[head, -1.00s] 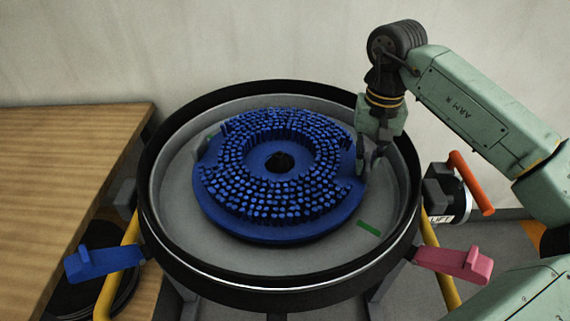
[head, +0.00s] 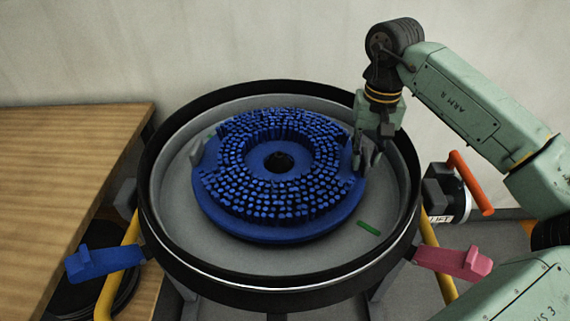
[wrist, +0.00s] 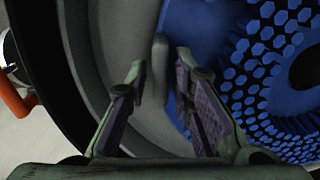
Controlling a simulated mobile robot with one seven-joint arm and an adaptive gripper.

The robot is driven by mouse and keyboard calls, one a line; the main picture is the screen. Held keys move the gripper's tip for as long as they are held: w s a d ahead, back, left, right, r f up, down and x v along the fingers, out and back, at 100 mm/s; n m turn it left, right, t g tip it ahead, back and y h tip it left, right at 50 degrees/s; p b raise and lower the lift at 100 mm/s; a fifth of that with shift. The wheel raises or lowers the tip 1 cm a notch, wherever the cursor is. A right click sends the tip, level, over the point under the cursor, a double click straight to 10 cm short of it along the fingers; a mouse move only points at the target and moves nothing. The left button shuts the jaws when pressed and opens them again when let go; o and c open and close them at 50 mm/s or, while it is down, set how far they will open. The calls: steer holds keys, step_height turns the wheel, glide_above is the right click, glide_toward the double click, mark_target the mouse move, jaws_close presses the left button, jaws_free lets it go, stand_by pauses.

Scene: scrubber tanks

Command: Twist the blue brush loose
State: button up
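The blue brush (head: 240,200) is a round disc with rings of bristles and a dark centre hole. It lies bristles up in the grey pan (head: 250,263). A grey lug (head: 197,151) shows at its left edge. My gripper (head: 366,157) reaches down at its right edge. In the wrist view, the fingers of my gripper (wrist: 161,72) are apart, one on each side of another grey lug (wrist: 160,60). Small gaps seem to show between lug and fingers; contact is unclear. The brush (wrist: 275,75) is on the right there.
A black rim (head: 160,245) surrounds the pan. A green mark (head: 368,229) lies on the pan floor. A blue lever (head: 105,260) and a pink lever (head: 455,261) stick out in front. An orange handle (head: 471,184) stands right. A wooden table (head: 65,165) is left.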

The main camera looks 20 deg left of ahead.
steer(key=shift+o, duration=1.2)
steer(key=shift+f, duration=0.1)
step_height(320, 180, up, 12)
